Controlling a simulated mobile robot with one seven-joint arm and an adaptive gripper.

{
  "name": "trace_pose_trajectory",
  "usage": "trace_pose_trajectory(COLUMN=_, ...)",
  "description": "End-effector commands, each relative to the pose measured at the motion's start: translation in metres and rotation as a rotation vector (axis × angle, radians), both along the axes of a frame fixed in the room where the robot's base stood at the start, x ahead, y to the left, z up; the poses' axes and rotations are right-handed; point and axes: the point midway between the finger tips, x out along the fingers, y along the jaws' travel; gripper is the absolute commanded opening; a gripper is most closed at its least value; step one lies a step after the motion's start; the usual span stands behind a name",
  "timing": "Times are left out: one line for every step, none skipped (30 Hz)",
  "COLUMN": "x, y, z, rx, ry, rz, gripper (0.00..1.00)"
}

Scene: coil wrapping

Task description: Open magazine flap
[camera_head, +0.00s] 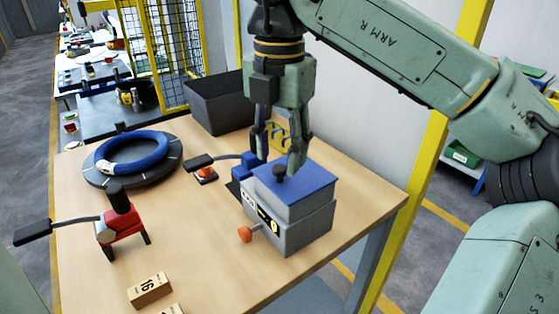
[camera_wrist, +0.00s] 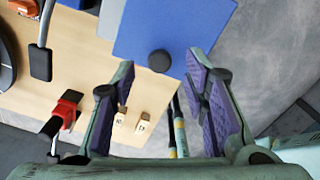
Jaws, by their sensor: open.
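The magazine is a grey box (camera_head: 291,232) at the right part of the wooden table, with a blue flap (camera_head: 300,190) lying flat and closed on top. A dark round knob (camera_head: 279,171) stands on the flap; in the wrist view the knob (camera_wrist: 159,61) shows against the blue flap (camera_wrist: 185,25). My gripper (camera_head: 281,158) points down above the box, its fingers spread apart. In the wrist view the fingertips lie to the left and right of the knob, with a gap on both sides. I cannot tell how far above the flap they are.
A blue coil (camera_head: 132,152) lies on a dark turntable at the left. A red tool (camera_head: 121,226) stands front left, with numbered wooden blocks (camera_head: 150,290) nearby. A dark bin (camera_head: 218,103) stands behind.

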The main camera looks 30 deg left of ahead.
Motion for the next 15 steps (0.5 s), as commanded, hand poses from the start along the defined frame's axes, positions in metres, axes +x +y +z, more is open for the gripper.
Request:
trace_pose_trajectory(x=0.000, y=0.000, z=-0.006, rx=-0.001, ry=0.003, rz=0.001, gripper=0.41)
trace_pose_trajectory(x=0.000, y=0.000, z=-0.010, rx=-0.001, ry=0.002, rz=0.000, gripper=0.41)
trace_pose_trajectory(x=0.000, y=0.000, z=-0.013, rx=0.000, ry=0.001, rz=-0.001, gripper=0.41)
trace_pose_trajectory(x=0.000, y=0.000, z=-0.016, rx=0.000, ry=0.001, rz=0.000, gripper=0.41)
trace_pose_trajectory(x=0.000, y=0.000, z=-0.018, rx=0.000, ry=0.001, rz=0.000, gripper=0.41)
trace_pose_trajectory(x=0.000, y=0.000, z=-0.020, rx=0.000, ry=0.001, rz=0.000, gripper=0.41)
trace_pose_trajectory(x=0.000, y=0.000, z=-0.021, rx=0.001, ry=0.001, rz=0.000, gripper=0.41)
trace_pose_trajectory(x=0.000, y=0.000, z=-0.022, rx=0.001, ry=0.000, rz=0.000, gripper=0.41)
trace_pose_trajectory(x=0.000, y=0.000, z=-0.022, rx=0.000, ry=0.000, rz=0.000, gripper=0.41)
trace_pose_trajectory(x=0.000, y=0.000, z=-0.022, rx=0.000, ry=0.000, rz=0.000, gripper=0.41)
trace_pose_trajectory(x=0.000, y=0.000, z=-0.022, rx=0.000, ry=0.000, rz=0.000, gripper=0.41)
trace_pose_trajectory(x=0.000, y=0.000, z=-0.022, rx=0.000, ry=0.000, rz=0.000, gripper=0.41)
trace_pose_trajectory(x=0.000, y=0.000, z=-0.022, rx=0.000, ry=0.000, rz=0.000, gripper=0.41)
trace_pose_trajectory(x=0.000, y=0.000, z=-0.022, rx=0.000, ry=0.000, rz=0.000, gripper=0.41)
trace_pose_trajectory(x=0.000, y=0.000, z=-0.022, rx=0.000, ry=0.000, rz=0.000, gripper=0.41)
